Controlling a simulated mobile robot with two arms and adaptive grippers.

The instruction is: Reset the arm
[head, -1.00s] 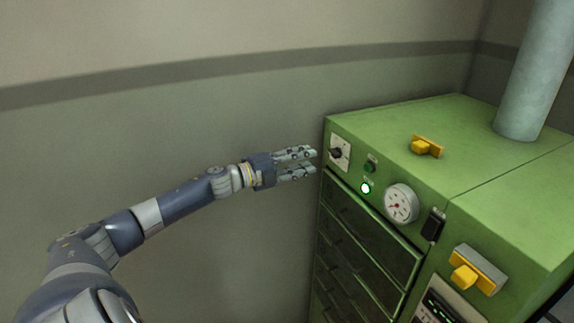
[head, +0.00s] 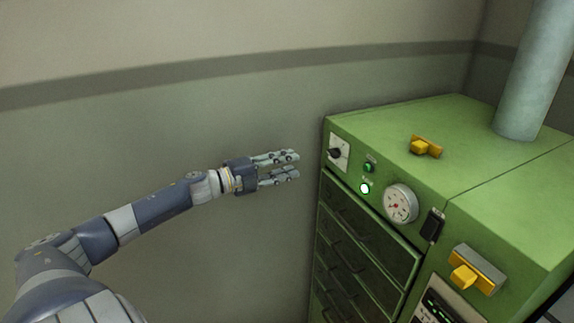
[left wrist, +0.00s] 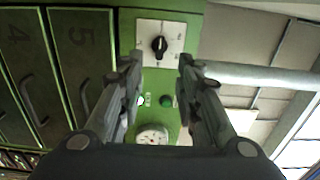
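My left gripper (head: 298,165) reaches in from the left in the head view, in front of the grey wall. It is open and empty, a short gap to the left of the green cabinet (head: 400,150). In the left wrist view its two fingers (left wrist: 158,85) stand apart with nothing between them. Beyond them is the black rotary knob (left wrist: 159,44) on its white plate; the knob also shows in the head view (head: 335,154) at the cabinet's upper left. My right gripper is not in view.
Another yellow piece (head: 425,146) sits on top, near a grey pipe (head: 530,80). Space left of the cabinet is free.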

